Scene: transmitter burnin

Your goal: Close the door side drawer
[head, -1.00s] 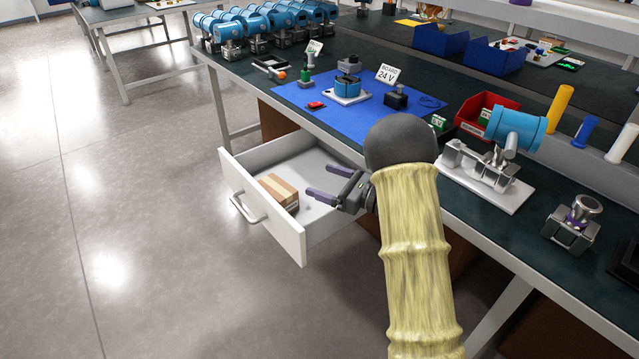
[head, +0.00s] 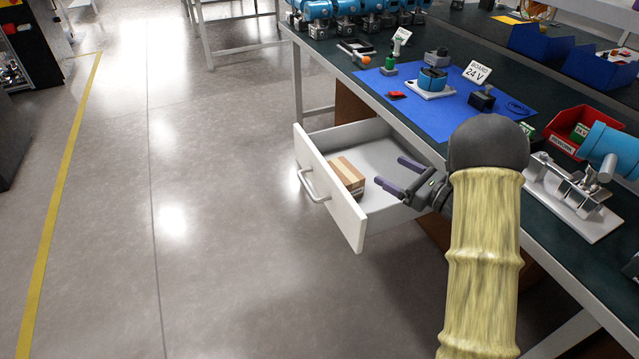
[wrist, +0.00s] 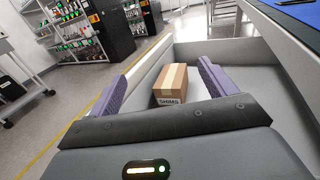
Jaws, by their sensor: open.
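A white drawer (head: 329,190) with a bar handle (head: 312,187) on its front panel stands pulled out under the workbench. A cardboard box (head: 347,175) lies inside it, near the front panel. My gripper (head: 394,176) is open and empty, with purple fingers pointing left over the drawer's right side. In the wrist view the two fingers (wrist: 158,88) stand apart, with the box, labelled SHIMS, showing beyond and between them. I cannot tell whether a finger touches the drawer.
The dark green workbench (head: 420,52) carries a blue mat (head: 440,112), a red bin (head: 575,132) and a blue transmitter on a fixture (head: 585,185). Bench legs stand at the left and below. The floor (head: 220,240) left of the drawer is clear.

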